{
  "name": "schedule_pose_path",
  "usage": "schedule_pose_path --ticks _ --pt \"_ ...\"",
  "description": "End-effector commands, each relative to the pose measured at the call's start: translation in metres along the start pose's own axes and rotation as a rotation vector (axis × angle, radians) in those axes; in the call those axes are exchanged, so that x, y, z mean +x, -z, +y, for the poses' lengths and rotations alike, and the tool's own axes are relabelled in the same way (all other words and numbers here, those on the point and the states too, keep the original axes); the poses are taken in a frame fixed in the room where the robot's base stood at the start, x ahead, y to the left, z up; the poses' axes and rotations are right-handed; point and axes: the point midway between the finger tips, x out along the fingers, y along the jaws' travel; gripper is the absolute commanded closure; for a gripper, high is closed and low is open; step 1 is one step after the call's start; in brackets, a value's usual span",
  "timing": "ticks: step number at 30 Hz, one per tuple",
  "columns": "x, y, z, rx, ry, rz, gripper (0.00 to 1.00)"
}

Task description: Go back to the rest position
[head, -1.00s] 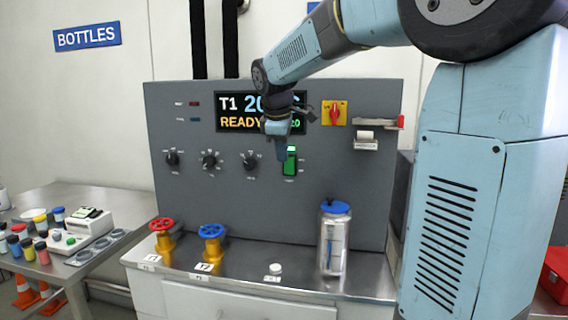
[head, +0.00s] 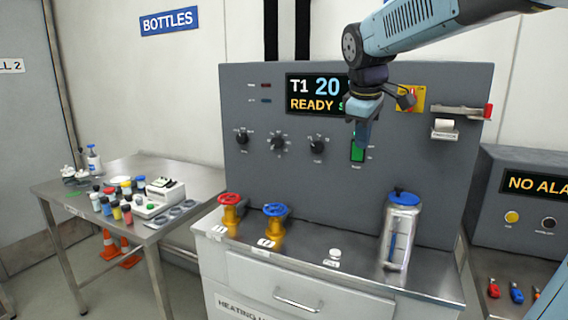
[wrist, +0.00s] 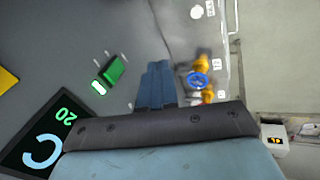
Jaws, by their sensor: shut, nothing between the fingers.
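My gripper (head: 362,136) hangs from the arm at the upper right in the head view, in front of the grey control panel (head: 250,180). Its fingers point down and hide part of the T1 display (head: 316,95) and part of the green switch (head: 357,152). In the wrist view the two blue fingers (wrist: 157,85) lie together with nothing between them. The green switch (wrist: 112,72) shows there beside the fingers, apart from them.
A red valve (head: 230,208), a blue valve (head: 275,221) and a blue-lidded canister (head: 400,230) stand on the bench below the panel. A side table (head: 190,180) with bottles is at left. An alarm box (head: 510,205) stands at right.

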Motion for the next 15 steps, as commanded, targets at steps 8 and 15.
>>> schedule_pose_path --ticks 8,15 --pt "-0.003 -0.069 -0.069 0.352 0.019 0.076 1.0" --pt "0.01 -0.118 -0.13 0.651 0.048 0.135 1.0"
